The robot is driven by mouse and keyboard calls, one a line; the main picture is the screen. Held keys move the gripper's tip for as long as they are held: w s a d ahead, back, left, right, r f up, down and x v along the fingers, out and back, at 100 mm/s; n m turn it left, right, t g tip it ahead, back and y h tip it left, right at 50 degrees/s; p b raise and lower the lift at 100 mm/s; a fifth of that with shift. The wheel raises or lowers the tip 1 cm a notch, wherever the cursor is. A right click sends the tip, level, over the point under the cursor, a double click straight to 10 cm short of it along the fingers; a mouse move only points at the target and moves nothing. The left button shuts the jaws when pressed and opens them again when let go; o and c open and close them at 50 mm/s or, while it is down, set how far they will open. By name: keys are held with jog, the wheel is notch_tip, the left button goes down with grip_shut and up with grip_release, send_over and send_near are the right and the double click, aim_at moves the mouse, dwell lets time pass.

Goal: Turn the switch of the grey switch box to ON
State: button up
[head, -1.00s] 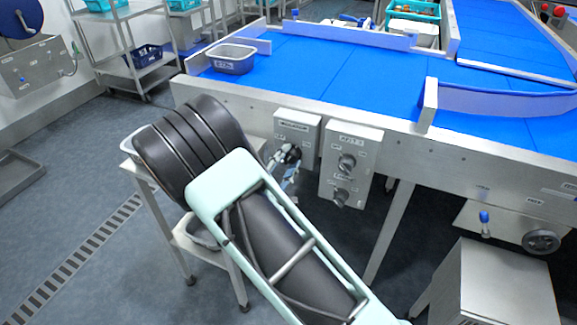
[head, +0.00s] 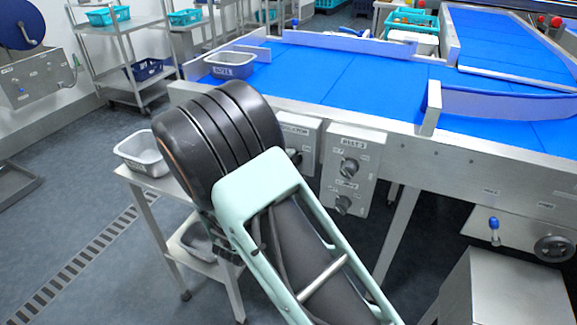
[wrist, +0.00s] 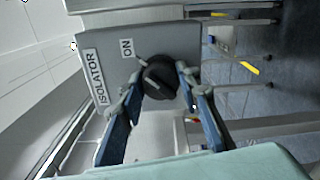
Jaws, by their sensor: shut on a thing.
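The grey switch box, labelled ISOLATOR, shows in the wrist view (wrist: 112,72) with its face turned sideways. In the head view the box (head: 311,137) hangs on the conveyor's front side, partly covered by my arm. Its black rotary switch (wrist: 158,72) sits near the box's middle, with the ON mark (wrist: 127,48) to its upper left. My gripper (wrist: 160,86) has its two blue fingers on either side of the switch and is shut on it. Which way the switch points is hard to read. In the head view my arm hides my gripper.
A second grey box (head: 352,170) with two black knobs hangs just right of the switch box. The conveyor (head: 350,75) has a blue belt and carries a grey tub (head: 229,70). A small side table (head: 150,182) with a tub (head: 140,153) stands left of my arm.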

jog(key=o, duration=1.2)
jog(key=shift+c, duration=0.2)
jog(key=v, duration=1.2)
jog(key=shift+r, duration=0.1)
